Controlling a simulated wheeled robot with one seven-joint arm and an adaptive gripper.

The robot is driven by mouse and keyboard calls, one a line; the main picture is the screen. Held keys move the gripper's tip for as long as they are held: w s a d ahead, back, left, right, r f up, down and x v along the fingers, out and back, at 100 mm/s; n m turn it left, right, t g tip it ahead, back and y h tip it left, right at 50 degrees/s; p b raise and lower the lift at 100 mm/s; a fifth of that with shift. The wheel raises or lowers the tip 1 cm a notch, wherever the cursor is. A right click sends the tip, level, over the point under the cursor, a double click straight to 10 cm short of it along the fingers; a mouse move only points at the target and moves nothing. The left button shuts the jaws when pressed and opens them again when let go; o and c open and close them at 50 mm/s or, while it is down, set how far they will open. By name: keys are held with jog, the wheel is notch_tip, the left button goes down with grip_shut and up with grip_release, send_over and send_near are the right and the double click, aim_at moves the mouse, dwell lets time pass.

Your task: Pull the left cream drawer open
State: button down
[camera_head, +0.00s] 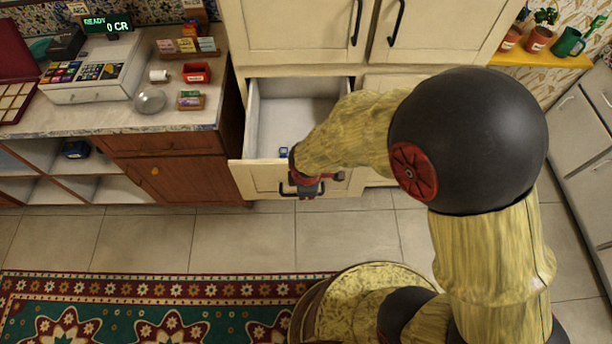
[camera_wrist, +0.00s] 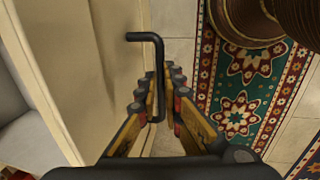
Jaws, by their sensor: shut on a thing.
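The left cream drawer (camera_head: 264,180) stands pulled out from the cream cabinet, and its pale interior shows in the head view. Its front also fills the left side of the wrist view (camera_wrist: 110,50). A black bar handle (camera_wrist: 146,37) is on the drawer front. My gripper (camera_wrist: 157,105) is shut on this handle, with its fingers on either side of the bar. In the head view my gripper (camera_head: 307,188) is at the drawer front, and my arm hides the drawer's right part and some of the handle.
A wooden counter (camera_head: 165,170) with a cash register (camera_head: 95,75) stands to the left. Cream cupboard doors (camera_head: 290,25) are above. Tiled floor (camera_head: 250,235) and a patterned rug (camera_head: 150,310) lie in front.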

jog(key=shift+s, duration=0.7)
jog(key=c, duration=2)
grip_release()
jog(key=shift+o, duration=0.4)
notch_tip(320, 180, up, 12)
jog(key=s, duration=0.2)
jog(key=shift+s+a+f, duration=0.1)
jog(key=shift+f, duration=0.05)
